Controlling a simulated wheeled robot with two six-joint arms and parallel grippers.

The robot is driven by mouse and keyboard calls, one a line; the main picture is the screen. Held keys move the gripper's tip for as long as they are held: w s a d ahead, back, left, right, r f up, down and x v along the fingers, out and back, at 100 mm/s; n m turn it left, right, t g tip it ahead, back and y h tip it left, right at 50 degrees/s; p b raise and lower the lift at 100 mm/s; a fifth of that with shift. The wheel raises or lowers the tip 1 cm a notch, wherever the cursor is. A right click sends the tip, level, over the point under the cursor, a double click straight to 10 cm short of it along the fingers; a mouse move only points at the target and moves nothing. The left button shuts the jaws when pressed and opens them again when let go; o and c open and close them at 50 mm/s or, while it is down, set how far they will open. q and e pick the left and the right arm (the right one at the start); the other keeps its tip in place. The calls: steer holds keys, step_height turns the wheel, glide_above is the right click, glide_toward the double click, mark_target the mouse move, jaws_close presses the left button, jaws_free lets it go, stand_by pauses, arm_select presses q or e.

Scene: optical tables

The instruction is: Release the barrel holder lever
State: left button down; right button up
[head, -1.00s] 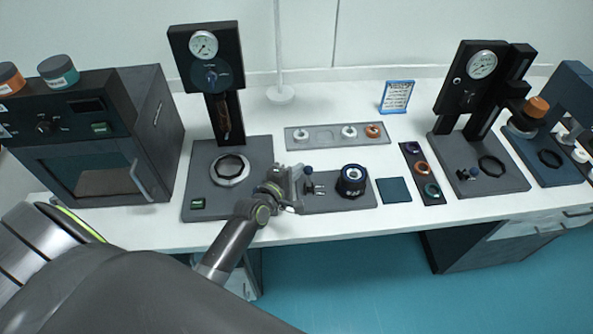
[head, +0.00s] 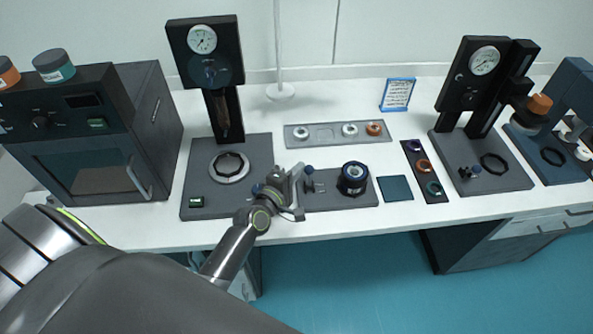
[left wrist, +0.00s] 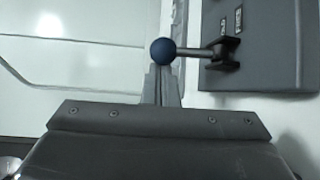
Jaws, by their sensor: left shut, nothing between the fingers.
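The barrel holder (head: 335,203) is a dark grey plate near the front edge of the table. A dark barrel (head: 352,178) with a pale, blue-ringed top stands upright on its right part. The lever's blue ball knob (head: 309,170) is at its left; the wrist view shows the knob (left wrist: 163,51) on a grey rod (left wrist: 194,52) running sideways to a black bracket (left wrist: 224,54). My left gripper (head: 303,187) is shut and empty beside the lever. In the wrist view its fingertips (left wrist: 163,75) lie just under the knob; I cannot tell whether they touch. My right gripper is out of view.
A gauge press (head: 212,75) stands behind left on its base, with a dark oven (head: 95,150) further left. A parts tray (head: 325,142) lies behind the holder. A dark blue pad (head: 394,189) and a ring strip (head: 423,165) lie to the right.

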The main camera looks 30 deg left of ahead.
arm_select(q)
steer(key=shift+s+d, duration=0.75)
steer(key=shift+s, duration=0.3)
steer(key=shift+s+a+b, duration=0.1)
steer(key=shift+s+b, duration=0.15)
steer(key=shift+b, duration=0.05)
steer(key=s+a+r+b, duration=0.1)
steer(key=s+b, duration=0.4)
steer(key=s, duration=1.1)
steer(key=shift+s+a+r, duration=0.25)
steer(key=shift+r, duration=0.4)
